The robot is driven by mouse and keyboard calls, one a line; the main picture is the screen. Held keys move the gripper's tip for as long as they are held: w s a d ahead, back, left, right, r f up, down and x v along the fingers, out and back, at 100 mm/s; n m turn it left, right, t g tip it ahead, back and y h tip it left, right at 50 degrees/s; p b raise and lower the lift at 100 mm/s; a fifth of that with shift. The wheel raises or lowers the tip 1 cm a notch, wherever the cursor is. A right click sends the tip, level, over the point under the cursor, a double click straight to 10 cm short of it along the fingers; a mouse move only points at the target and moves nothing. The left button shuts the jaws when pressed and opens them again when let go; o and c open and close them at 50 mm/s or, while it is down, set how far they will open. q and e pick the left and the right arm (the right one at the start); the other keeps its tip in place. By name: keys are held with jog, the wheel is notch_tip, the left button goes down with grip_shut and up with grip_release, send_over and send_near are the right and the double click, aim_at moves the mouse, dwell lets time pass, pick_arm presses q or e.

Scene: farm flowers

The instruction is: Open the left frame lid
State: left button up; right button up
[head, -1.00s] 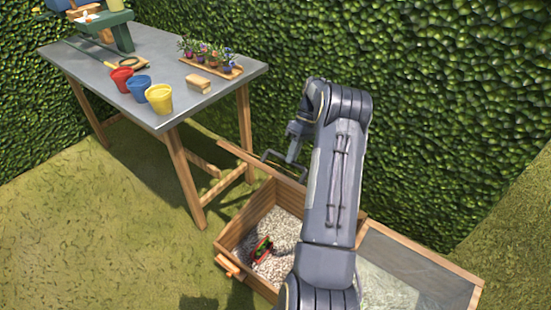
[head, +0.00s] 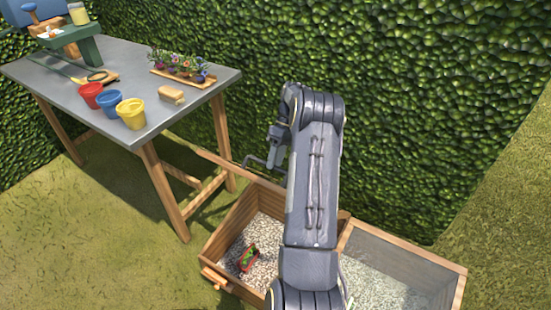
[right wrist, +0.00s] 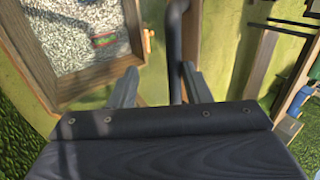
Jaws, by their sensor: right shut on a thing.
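The left frame (head: 215,243) is a wooden box with pale gravel inside, seen open from above. A thin wooden edge (head: 228,167), apparently its lid seen nearly edge-on, stands up behind it. A dark bar handle (head: 252,161) sticks out by this edge. My right gripper (head: 275,160) is at the handle behind the box, partly hidden by my arm. In the right wrist view my right gripper (right wrist: 160,88) has the dark handle (right wrist: 176,45) between its fingers. The box also shows in the right wrist view (right wrist: 75,85). My left gripper is not in view.
The right frame (head: 455,290) has its glazed lid down. A red and green item (head: 248,258) lies on the gravel. A grey-topped table (head: 60,75) at left holds red (head: 91,95), blue (head: 109,103) and yellow (head: 131,113) pots. A hedge (head: 400,100) stands behind.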

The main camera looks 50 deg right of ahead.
jog(key=shift+s+d, duration=0.1)
jog(key=shift+d, duration=0.05)
jog(key=p+v, duration=0.1)
jog(key=v, duration=0.6)
jog(key=shift+r, duration=0.3)
jog(key=shift+r, duration=0.1)
jog(key=a+r+m+t+h+p, duration=0.15)
jog(key=a+r+p, duration=0.35)
jog(key=a+r, duration=1.35)
jog(key=s+a+r+t+h+p, duration=0.1)
jog(key=s+a, duration=0.2)
jog(key=a, duration=0.3)
jog(key=s+a+r+t+p, duration=0.1)
jog(key=s+a+r+t, duration=0.15)
jog(key=a, duration=0.45)
jog(key=s+a+f+m+t+p, duration=0.1)
jog(key=s+a+f+p, duration=0.1)
jog(key=s+a+f, duration=0.3)
jog(key=s+a, duration=0.3)
jog(key=s, duration=0.1)
jog(key=shift+s+a, duration=0.15)
jog(key=shift+a, duration=0.1)
